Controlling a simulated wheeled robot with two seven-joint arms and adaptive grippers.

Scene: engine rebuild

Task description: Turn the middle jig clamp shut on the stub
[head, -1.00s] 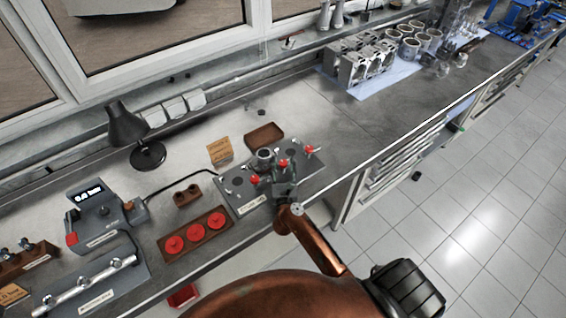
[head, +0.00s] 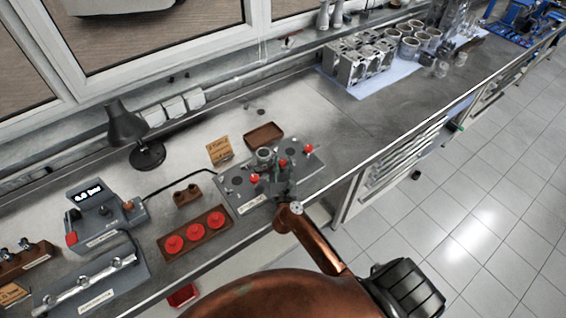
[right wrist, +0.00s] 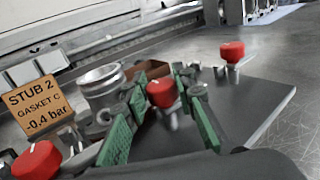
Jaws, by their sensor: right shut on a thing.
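The grey jig plate (head: 244,206) lies on the bench with three red-knobbed clamps. The metal stub (head: 264,155) stands upright on it and shows as a round flanged tube in the right wrist view (right wrist: 103,85). My right gripper (head: 284,178) is over the plate, with its green-padded fingers around the middle clamp's red knob (right wrist: 160,93). In the head view this knob (head: 282,163) is just beyond the fingers, right of the stub. The left clamp (right wrist: 37,160) and right clamp (right wrist: 232,52) are apart from the fingers. Whether the middle clamp's arm bears on the stub is hidden.
A card (right wrist: 38,106) reading "STUB 2, GASKET C, -0.4 bar" stands behind the plate. A brown tray (head: 264,135) is behind the jig. A tray of red caps (head: 194,233) and a gauge box (head: 93,205) stand to the left. The bench right of the jig is clear.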

